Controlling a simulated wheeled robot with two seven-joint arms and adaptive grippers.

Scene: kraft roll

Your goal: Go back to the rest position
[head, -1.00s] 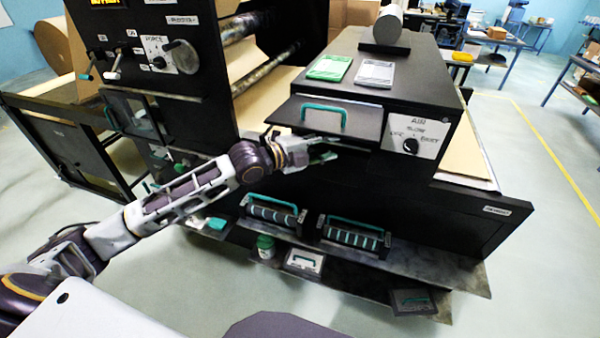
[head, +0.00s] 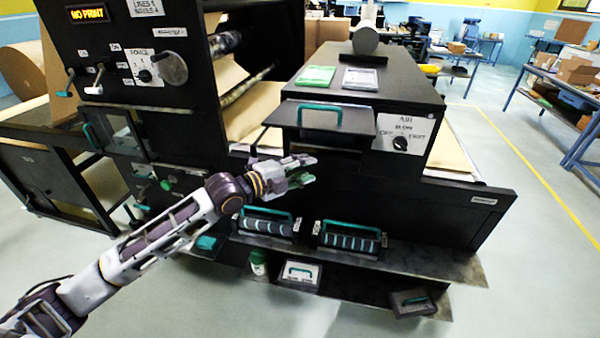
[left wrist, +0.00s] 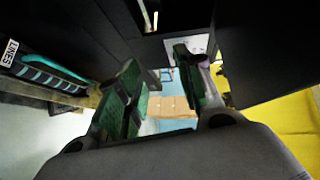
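My left gripper (head: 312,171) is in front of the black printing machine (head: 420,200), a little below the flap with a teal handle (head: 319,115). No contact with the flap shows. In the left wrist view the two green-padded fingers (left wrist: 160,95) stand apart, with nothing held between them. My left arm reaches in from the lower left. My right gripper is not in view.
Two striped rollers with teal handles (head: 265,224) (head: 349,237) sit on the lower ledge. A green-lidded jar (head: 258,262) and a white handled plate (head: 299,273) are below. The AIR knob (head: 400,144) is right of the flap. Floor is open at right.

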